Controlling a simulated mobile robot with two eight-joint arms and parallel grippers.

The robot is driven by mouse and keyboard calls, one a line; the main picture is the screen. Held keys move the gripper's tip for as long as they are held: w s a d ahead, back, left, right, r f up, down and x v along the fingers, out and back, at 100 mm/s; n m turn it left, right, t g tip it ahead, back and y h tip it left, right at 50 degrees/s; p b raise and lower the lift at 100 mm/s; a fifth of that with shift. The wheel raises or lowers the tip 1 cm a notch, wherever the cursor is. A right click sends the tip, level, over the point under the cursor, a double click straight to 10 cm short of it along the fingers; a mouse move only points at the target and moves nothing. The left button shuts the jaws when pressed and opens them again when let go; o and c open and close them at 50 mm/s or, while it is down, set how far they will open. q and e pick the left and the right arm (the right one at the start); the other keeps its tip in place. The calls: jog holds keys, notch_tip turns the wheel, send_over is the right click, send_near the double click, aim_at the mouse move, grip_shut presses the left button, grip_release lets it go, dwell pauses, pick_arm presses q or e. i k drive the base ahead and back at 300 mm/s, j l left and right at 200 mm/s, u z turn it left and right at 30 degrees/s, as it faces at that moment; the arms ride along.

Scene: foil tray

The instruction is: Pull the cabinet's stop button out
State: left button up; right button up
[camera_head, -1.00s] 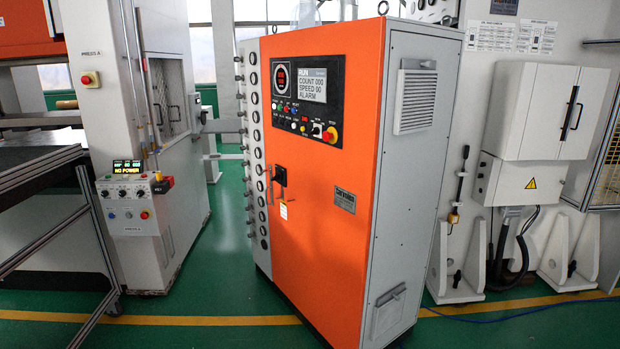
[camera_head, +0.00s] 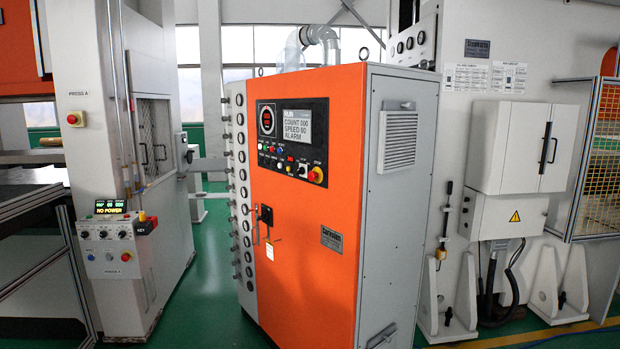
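The orange cabinet (camera_head: 300,240) stands upright in the middle of the head view, its grey side facing right. Its black control panel (camera_head: 292,143) is high on the orange front. The stop button (camera_head: 316,175), a red knob on a yellow base, sits at the panel's lower right corner. Whether it is pressed in or out is too small to tell. A screen (camera_head: 297,127) on the panel shows count, speed and alarm lines. Neither of my grippers is in view.
A white press column with a control box (camera_head: 108,247) reading "NO POWER" stands at left, with another red button (camera_head: 74,119) on it. A white wall cabinet (camera_head: 520,147) and a mesh guard (camera_head: 603,160) are at right. Green floor (camera_head: 212,270) is open left of the cabinet.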

aim_at(311, 176)
jog(key=i+u, duration=0.2)
jog(key=i, duration=0.9)
